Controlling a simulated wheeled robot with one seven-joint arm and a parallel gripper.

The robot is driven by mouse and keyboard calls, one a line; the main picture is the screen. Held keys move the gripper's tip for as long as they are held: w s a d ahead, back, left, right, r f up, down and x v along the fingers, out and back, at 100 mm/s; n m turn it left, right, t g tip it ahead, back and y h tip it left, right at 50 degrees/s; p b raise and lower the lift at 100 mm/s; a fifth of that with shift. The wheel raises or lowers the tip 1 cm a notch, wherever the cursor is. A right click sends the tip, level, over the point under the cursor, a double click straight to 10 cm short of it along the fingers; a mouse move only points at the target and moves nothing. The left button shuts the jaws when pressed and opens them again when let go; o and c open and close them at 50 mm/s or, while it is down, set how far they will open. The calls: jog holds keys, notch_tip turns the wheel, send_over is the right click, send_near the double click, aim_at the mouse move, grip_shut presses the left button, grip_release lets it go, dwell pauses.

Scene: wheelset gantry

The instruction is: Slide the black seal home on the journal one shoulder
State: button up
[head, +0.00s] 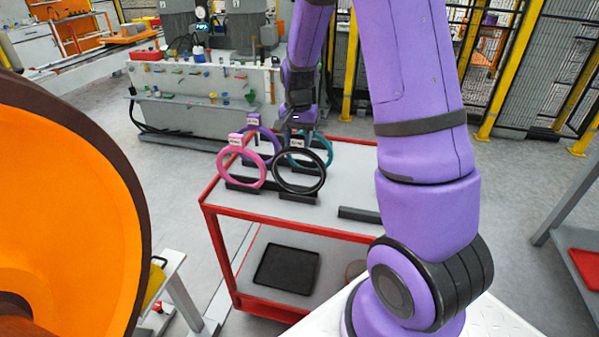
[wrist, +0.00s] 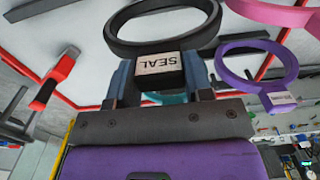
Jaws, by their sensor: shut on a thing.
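The black seal is a ring (head: 324,173) with a tag block marked SEAL, over the near side of the red-edged trolley in the head view. In the wrist view the seal (wrist: 150,49) fills the top middle, and its tag (wrist: 160,70) sits between the fingers. My gripper (wrist: 160,76) is shut on that tag. In the head view my gripper (head: 298,122) reaches down from above, its fingertips partly hidden among the rings. The seal is upright, close to a dark rest on the trolley; I cannot tell whether it touches. I cannot make out journal one.
Pink (head: 232,172), purple (head: 251,158) and teal (head: 329,144) rings stand close around the seal on the trolley (head: 345,178). A big orange wheel (head: 60,215) with a brown rim fills the left. A cluttered workbench (head: 200,105) stands behind. The trolley's right side holds an empty dark rest (head: 359,214).

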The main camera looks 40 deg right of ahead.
jog(key=shift+r, duration=3.05)
